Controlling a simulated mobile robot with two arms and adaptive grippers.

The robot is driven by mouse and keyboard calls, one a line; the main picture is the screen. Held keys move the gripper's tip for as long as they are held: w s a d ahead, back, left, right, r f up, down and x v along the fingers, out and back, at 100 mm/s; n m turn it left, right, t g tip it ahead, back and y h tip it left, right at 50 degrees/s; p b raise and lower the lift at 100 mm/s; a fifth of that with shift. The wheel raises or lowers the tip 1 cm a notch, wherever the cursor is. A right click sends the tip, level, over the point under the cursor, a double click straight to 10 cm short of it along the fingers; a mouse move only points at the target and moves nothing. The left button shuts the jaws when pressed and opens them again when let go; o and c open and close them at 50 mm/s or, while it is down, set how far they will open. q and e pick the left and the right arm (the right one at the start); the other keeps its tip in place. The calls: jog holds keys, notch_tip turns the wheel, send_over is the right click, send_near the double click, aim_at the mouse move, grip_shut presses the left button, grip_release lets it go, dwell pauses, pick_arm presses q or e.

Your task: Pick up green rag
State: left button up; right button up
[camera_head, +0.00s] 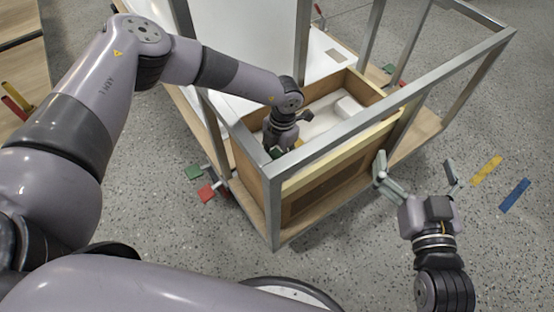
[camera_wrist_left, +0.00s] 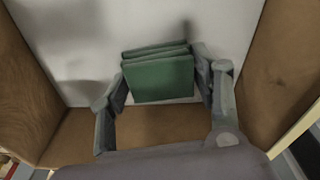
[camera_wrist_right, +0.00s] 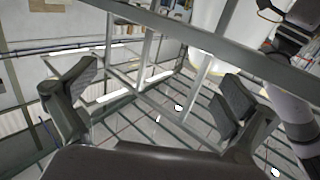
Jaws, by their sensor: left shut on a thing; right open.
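The green rag (camera_wrist_left: 160,76) is a folded stack of green cloth, seen in the left wrist view between the two fingers of my left gripper (camera_wrist_left: 165,88). The fingers are shut on its left and right sides. In the head view my left gripper (camera_head: 277,150) reaches down inside the wooden box, and only a bit of green shows there, mostly hidden by the arm and frame. My right gripper (camera_head: 417,172) is open and empty, outside the frame at the right. The right wrist view shows its spread fingers (camera_wrist_right: 155,100) with nothing between them.
The wooden box (camera_head: 362,88) has a white inside and holds a white object (camera_head: 347,107) at its far right. A grey metal frame (camera_head: 400,87) surrounds the box, its bars close to my left arm.

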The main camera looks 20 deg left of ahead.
pick_arm(q)
jog(key=c, duration=0.4)
jog(key=shift+r, duration=0.1)
jog(key=shift+r, duration=0.15)
notch_tip(320, 180, up, 9)
jog(key=p, duration=0.3)
notch_tip(320, 180, up, 10)
jog(key=shift+f+p, duration=0.15)
jog(key=shift+p, duration=0.8)
jog(key=shift+r, duration=0.4)
pick_arm(e)
jog(key=s+d+f+g+h, duration=0.1)
jog(key=s+d+f+g, duration=0.2)
jog(key=s+f+g, duration=0.3)
jog(key=s+d+f+g+h, duration=0.2)
jog(key=s+d+f+g, duration=0.1)
jog(key=s+f+g, duration=0.4)
jog(key=shift+s+d+f+m+h, duration=0.2)
jog(key=shift+s+f+m+h, duration=0.15)
jog(key=shift+s+f, duration=0.95)
jog(key=shift+r, duration=0.1)
